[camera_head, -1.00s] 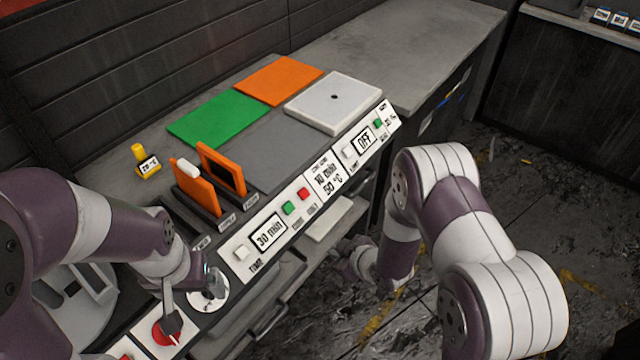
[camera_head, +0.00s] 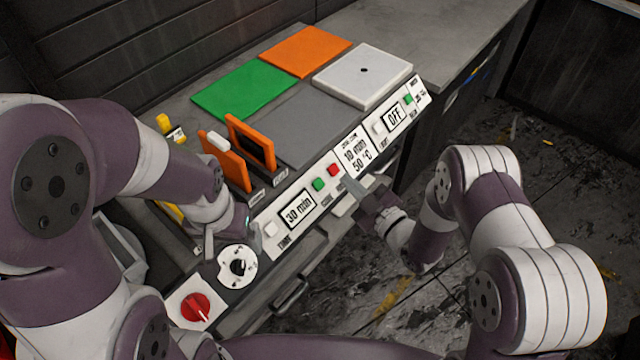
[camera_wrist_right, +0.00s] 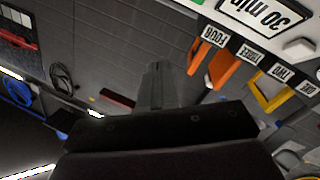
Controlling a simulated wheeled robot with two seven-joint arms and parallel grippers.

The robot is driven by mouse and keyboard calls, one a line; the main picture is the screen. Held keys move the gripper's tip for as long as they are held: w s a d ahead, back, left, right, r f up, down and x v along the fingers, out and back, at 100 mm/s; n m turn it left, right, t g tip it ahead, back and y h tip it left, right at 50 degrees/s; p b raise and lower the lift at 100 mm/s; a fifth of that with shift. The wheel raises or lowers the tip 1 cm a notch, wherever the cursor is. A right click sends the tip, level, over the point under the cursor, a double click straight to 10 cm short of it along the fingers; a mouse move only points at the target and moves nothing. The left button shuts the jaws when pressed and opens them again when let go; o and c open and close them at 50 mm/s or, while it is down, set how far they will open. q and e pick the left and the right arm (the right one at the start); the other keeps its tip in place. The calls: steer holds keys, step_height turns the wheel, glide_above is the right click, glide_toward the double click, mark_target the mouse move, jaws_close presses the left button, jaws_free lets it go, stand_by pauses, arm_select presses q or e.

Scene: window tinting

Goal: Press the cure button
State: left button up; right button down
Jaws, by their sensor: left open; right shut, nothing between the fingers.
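The green button (camera_head: 319,184) sits on the white control panel beside the 30 min display (camera_head: 298,208), with a small label below it that I cannot read clearly. A red button (camera_head: 334,170) is just to its right. My right gripper (camera_head: 352,188) is shut and empty, its tip just in front of the panel, right of and slightly below the red button, apart from the green one. Its shut fingers also show in the right wrist view (camera_wrist_right: 158,85). My left gripper (camera_head: 211,243) is over the panel's left part, above the dial; its fingers are partly hidden.
A black dial (camera_head: 237,266) and a red knob (camera_head: 196,308) are on the left of the panel. Orange frames (camera_head: 250,142) stand behind the display. Green (camera_head: 243,91) and orange (camera_head: 305,51) mats and a white plate (camera_head: 362,74) lie farther back. Open floor is to the right.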

mark_target(318, 184)
arm_select(q)
step_height(318, 184, down, 6)
steer(key=b, duration=0.5)
steer(key=shift+r, duration=0.1)
steer(key=shift+f+b, duration=0.3)
steer(key=shift+b, duration=0.05)
arm_select(e)
steer(key=shift+w+a+f, duration=0.6)
steer(key=shift+a+f, duration=0.2)
steer(key=shift+f, duration=0.15)
steer(key=shift+w+a+f, duration=0.55)
steer(key=shift+a+f, duration=0.2)
steer(key=shift+f, duration=0.25)
steer(key=shift+w+a+f, duration=0.6)
steer(key=shift+a+f, duration=0.2)
steer(key=shift+f, duration=0.15)
arm_select(q)
steer(key=shift+f, duration=0.1)
arm_select(e)
steer(key=shift+f, duration=0.1)
arm_select(q)
steer(key=shift+f+b, duration=0.3)
steer(key=shift+b, duration=0.1)
arm_select(e)
steer(key=shift+w+a+f, duration=0.15)
steer(key=shift+a+f, duration=0.05)
steer(key=shift+a, duration=0.05)
